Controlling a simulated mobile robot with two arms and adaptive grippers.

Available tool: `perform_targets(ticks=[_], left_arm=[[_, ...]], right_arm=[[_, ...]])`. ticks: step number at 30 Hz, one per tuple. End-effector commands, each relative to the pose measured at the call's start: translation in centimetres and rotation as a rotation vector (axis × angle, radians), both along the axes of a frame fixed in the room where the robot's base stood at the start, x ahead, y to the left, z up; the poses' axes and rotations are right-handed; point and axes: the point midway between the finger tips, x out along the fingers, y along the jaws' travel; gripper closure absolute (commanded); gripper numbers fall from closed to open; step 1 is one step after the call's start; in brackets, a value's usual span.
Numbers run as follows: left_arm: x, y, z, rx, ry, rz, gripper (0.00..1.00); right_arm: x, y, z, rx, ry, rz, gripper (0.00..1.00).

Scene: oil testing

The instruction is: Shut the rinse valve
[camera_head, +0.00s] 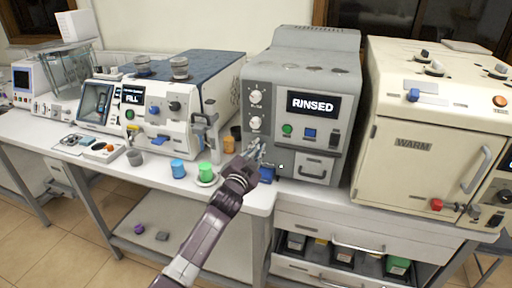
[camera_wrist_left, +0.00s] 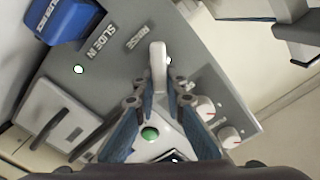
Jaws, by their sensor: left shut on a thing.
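The rinse valve is a white lever (camera_wrist_left: 158,62) on the grey machine's front panel, next to a "RINSE" label in the left wrist view. My left gripper (camera_wrist_left: 160,95) is shut on this lever, with one finger on each side of it. In the head view my left gripper (camera_head: 256,151) is at the lower left of the front of the grey machine (camera_head: 303,70), whose display (camera_head: 313,104) reads "RINSED". The lever is hidden behind the gripper there. My right gripper is not in view.
A blue part (camera_wrist_left: 60,18) juts out near the lever; it shows below my gripper in the head view (camera_head: 266,174). A cream "WARM" cabinet (camera_head: 418,120) stands at right.

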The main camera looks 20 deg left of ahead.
Motion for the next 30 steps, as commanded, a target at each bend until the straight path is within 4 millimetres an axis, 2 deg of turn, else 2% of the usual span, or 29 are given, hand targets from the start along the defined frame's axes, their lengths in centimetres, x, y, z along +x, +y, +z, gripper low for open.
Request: perform_targets(ticks=[18, 30], left_arm=[[0.0, -0.6, -1.2, 0.577, -0.018, 0.001, 1.00], [0.0, -0.7, -1.7, 0.826, -0.025, 0.001, 1.00]], right_arm=[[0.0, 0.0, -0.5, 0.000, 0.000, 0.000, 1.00], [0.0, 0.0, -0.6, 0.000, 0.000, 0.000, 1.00]])
